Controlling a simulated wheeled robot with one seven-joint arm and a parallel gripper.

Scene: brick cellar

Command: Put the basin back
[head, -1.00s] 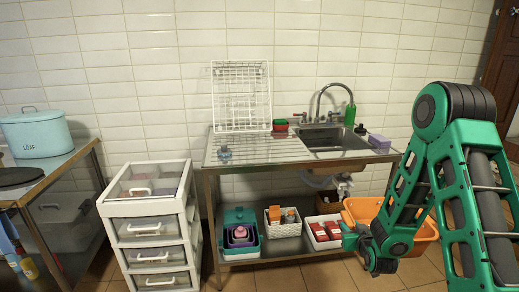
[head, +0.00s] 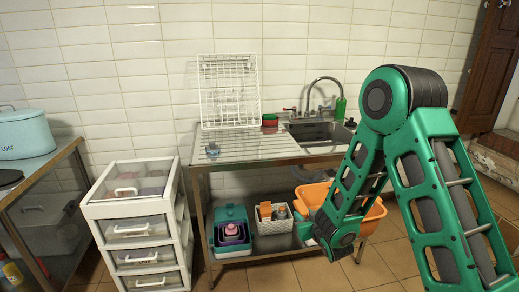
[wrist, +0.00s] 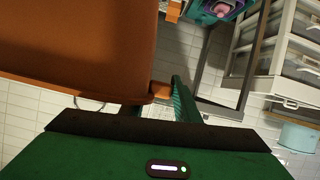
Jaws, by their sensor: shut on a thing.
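The orange basin (head: 371,222) is in front of the right part of the sink table's lower shelf, partly hidden behind my arm. In the wrist view the basin (wrist: 80,45) fills the upper left, very close. My gripper (wrist: 160,108) is shut on the basin's rim. In the head view its fingers are hidden behind my own wrist. The steel sink table (head: 262,157) stands against the wall, with a low shelf (head: 273,243) under it. I cannot tell whether the basin touches the shelf or floor.
A teal crate (head: 231,249) and a white basket (head: 273,227) stand on the lower shelf, left of the basin. A white drawer unit (head: 143,211) stands left of the table. A dish rack (head: 228,91) and a green bottle (head: 340,108) are on top. Tiled floor shows at the right.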

